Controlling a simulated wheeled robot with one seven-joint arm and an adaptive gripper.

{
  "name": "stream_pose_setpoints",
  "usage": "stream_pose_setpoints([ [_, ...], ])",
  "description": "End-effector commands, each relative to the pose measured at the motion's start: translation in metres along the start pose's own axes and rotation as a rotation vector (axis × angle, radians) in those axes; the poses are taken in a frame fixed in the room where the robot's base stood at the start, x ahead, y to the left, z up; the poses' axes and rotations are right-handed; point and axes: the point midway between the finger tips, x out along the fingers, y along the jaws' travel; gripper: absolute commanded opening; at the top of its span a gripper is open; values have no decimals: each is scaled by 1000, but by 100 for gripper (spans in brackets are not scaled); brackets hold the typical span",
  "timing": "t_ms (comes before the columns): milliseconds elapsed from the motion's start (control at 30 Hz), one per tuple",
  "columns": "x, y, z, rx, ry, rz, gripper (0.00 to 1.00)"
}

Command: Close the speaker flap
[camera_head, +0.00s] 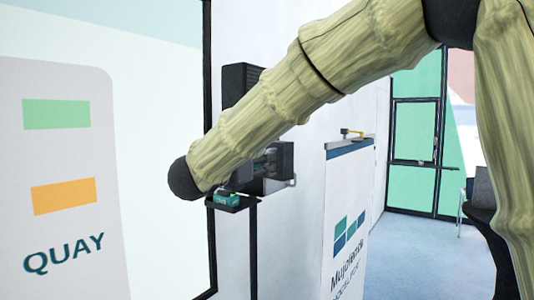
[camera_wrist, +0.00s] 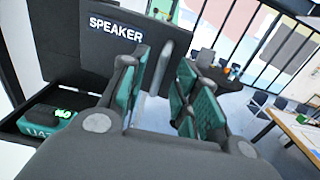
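The dark panel marked SPEAKER (camera_wrist: 95,48) fills the upper left of the wrist view. A pale upright bar (camera_wrist: 164,62), which looks like a handle, stands at its right side. My gripper (camera_wrist: 165,88) is open, with a teal-padded finger on either side of a gap, and the bar shows beyond that gap. I cannot tell whether a finger touches it. In the head view the dark speaker unit (camera_head: 238,84) is on the white wall, partly behind my arm. A lower dark part (camera_head: 284,162) sticks out below my arm. My gripper is mostly hidden there.
A black tray (camera_head: 243,204) under the unit holds a small green device (camera_head: 226,198), also in the wrist view (camera_wrist: 48,122). A large QUAY screen (camera_head: 60,170) is at left. A white banner (camera_head: 346,220) stands at right. Floor (camera_head: 405,255) is clear beyond it.

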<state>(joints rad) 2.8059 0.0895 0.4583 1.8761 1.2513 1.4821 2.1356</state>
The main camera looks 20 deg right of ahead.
Motion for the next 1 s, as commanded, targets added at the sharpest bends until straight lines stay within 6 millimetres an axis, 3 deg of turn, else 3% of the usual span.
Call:
stream_pose_setpoints([
  [267,26,0,1,-1,0,-1,31],
  [633,30,0,0,0,0,0,31],
  [800,30,0,0,-1,0,0,2],
  [1000,29,0,0,-1,-1,1,0],
])
